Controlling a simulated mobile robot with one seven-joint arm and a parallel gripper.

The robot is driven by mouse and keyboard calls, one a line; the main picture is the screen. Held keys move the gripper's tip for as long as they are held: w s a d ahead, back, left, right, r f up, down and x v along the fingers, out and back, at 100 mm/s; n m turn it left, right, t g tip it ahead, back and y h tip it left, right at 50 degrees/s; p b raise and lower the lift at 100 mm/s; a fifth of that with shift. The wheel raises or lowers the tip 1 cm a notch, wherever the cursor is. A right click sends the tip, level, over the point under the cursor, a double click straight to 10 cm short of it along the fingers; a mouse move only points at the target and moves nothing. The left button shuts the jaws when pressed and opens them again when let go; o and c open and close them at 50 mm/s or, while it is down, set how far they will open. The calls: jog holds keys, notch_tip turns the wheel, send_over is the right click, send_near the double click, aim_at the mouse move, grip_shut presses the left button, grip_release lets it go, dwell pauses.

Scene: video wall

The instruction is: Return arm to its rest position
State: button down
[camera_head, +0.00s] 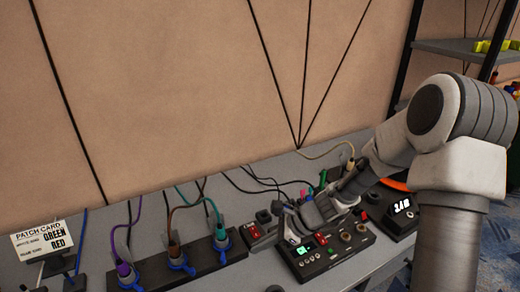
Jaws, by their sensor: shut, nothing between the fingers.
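My arm comes in from the right side of the view and reaches left over the grey bench (340,276). My gripper (292,232) is over a black control box (338,262), near the box's left end. It is shut and holds nothing that I can see. The control box has a small green display, a red switch and several knobs. My gripper hides part of the box's back edge and some of the coloured plugs behind it. I cannot tell whether the fingers touch the box.
A patch card (42,239) reading GREEN and RED stands far left. A shelf (462,48) is upper right.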

jog(key=s+d+r+n+t+h+p, duration=0.1)
jog(key=s+d+r+n+h, duration=0.2)
jog(key=s+r+n, duration=0.3)
jog(key=s+d+r+n+t+h+p, duration=0.1)
jog(key=s+d+r+n, duration=0.5)
jog(key=r, duration=0.6)
jog(key=s+d+r+n+t+h+p, duration=0.1)
jog(key=s+d+r+n+t+h, duration=0.1)
jog(key=s+d+r+n+h, duration=0.3)
notch_tip(320, 180, up, 5)
jog(key=shift+s+f+n+t+p, duration=0.1)
jog(key=shift+s+n+t+p, duration=0.3)
jog(key=shift+s+n, duration=0.5)
